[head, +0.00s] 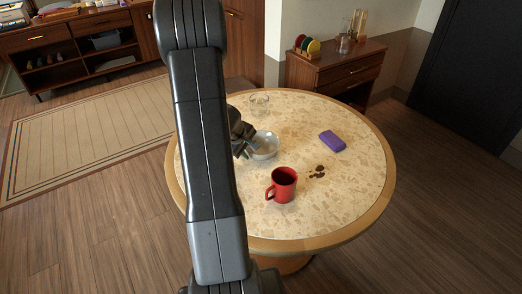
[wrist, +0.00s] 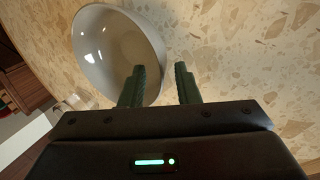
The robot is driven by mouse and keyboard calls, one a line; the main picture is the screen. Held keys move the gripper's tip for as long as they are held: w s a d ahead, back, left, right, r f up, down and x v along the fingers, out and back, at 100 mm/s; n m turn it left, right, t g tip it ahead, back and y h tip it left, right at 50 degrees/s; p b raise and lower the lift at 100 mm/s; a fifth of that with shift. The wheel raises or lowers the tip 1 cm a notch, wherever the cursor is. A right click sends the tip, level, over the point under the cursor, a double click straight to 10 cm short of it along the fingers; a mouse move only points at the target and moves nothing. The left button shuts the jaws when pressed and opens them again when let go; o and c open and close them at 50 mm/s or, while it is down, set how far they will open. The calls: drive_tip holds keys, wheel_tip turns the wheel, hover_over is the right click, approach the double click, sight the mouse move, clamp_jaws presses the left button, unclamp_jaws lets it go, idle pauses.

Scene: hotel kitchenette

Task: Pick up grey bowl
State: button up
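The grey bowl (head: 266,146) stands upright on the round table, left of its middle, partly covered by my gripper in the head view. In the wrist view the bowl (wrist: 100,50) fills the upper left, pale and glossy inside, and looks empty. My gripper (wrist: 160,68) is open, with a clear gap between its two fingers. In that view the left finger overlaps the bowl's inside and the right finger is outside its rim, over the tabletop. I cannot tell whether either finger touches the bowl. My gripper (head: 243,137) is at the bowl's left in the head view.
A wooden cabinet (head: 335,72) stands behind. The table's right side is mostly clear.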

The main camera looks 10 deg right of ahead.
sight(252, 155)
drive_tip(key=x, duration=0.4)
drive_tip(key=shift+d+f+b, duration=0.15)
drive_tip(key=shift+b, duration=0.15)
drive_tip(key=shift+c, duration=0.4)
clamp_jaws()
